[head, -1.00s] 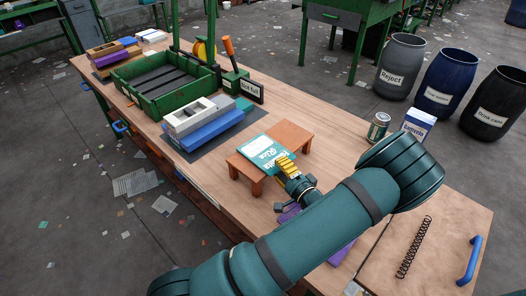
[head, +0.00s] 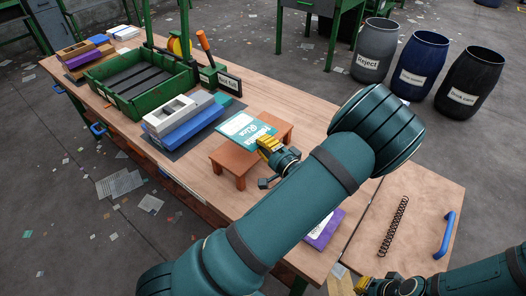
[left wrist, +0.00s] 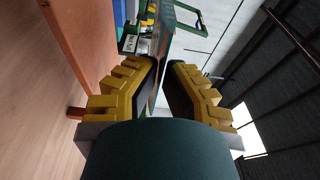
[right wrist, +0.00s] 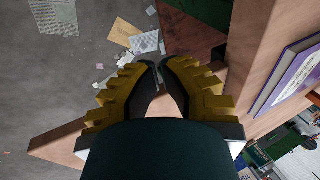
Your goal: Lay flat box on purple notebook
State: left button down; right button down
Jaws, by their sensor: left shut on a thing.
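The flat box (head: 240,125), teal and white with "Rice" lettering, is over the small orange-brown stand (head: 226,161) in the head view. My left gripper (head: 268,148) is shut on its near edge. In the left wrist view the box is a thin edge (left wrist: 160,50) between the fingers (left wrist: 166,72). I cannot tell whether it still touches the stand. The purple notebook (head: 323,228) lies on the bench, partly hidden by my left arm; it also shows in the right wrist view (right wrist: 292,75). My right gripper (head: 375,286) is low at the front, empty, fingertips together (right wrist: 161,65).
A spring (head: 394,226) and a blue handle (head: 444,235) are on the board at the right. A green crate (head: 125,88) and a mat with stacked blocks (head: 185,122) are left of the stand. My left arm covers part of the bench.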

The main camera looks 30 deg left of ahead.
pick_arm(q)
jog(key=shift+r, duration=1.15)
